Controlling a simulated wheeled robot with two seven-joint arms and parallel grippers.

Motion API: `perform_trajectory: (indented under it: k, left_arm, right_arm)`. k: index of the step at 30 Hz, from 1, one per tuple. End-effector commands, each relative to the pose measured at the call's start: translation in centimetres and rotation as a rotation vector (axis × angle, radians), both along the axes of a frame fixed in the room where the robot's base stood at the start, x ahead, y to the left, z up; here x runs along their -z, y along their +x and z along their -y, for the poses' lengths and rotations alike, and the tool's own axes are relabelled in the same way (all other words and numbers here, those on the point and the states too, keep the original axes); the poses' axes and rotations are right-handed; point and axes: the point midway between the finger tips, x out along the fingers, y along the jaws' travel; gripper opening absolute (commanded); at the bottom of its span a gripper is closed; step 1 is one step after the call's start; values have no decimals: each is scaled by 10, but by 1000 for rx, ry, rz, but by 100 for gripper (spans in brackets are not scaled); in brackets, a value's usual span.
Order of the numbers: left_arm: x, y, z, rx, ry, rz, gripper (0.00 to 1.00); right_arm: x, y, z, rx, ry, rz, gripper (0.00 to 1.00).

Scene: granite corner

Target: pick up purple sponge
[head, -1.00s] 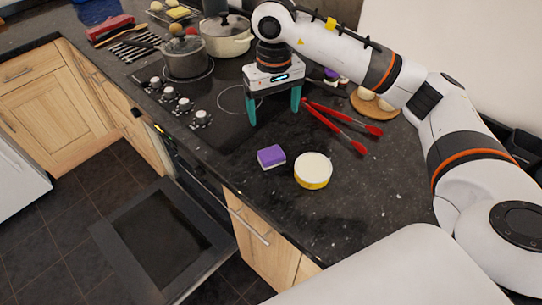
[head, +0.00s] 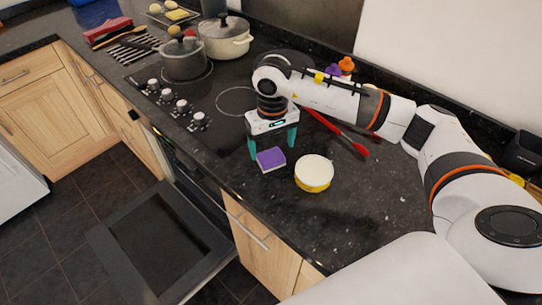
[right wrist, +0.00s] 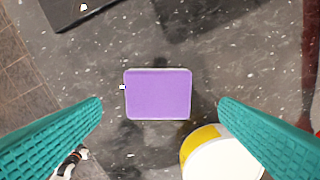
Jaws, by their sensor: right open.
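The purple sponge (head: 270,159) lies flat on the dark granite counter, near its front edge, purple side up with a pale underside. My right gripper (head: 272,150) is open with its teal fingers pointing down, just above and behind the sponge in the head view. In the right wrist view the sponge (right wrist: 159,94) lies in the gap between the two spread teal fingers (right wrist: 160,118), toward the far side of their tips and not touched by them. My left gripper is not in view.
A round yellow-and-white tub (head: 314,173) stands just right of the sponge, and in the wrist view it is close to the right finger. Red tongs (head: 338,133) lie behind. Pots (head: 184,60) stand on the hob. The oven door (head: 160,245) hangs open below.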

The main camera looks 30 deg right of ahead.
Motion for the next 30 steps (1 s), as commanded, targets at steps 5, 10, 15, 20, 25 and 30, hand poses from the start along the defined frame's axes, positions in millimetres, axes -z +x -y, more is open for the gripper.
perform_trajectory:
  k: [5, 10, 15, 20, 25, 30]
  left_arm:
    - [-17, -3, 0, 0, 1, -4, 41]
    - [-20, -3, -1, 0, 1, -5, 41]
    - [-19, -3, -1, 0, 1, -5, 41]
    - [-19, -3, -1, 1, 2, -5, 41]
    - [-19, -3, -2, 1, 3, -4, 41]
    - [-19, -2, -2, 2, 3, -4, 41]
  right_arm:
    - [26, 2, -2, 0, 0, -7, 85]
    - [42, 3, -2, -2, 0, -3, 85]
    - [44, 3, -2, -1, -1, -2, 85]
    - [44, 3, -2, -1, 0, -2, 68]
    - [44, 3, -2, -1, 0, -2, 40]
    - [43, 3, -2, -1, 0, -1, 34]
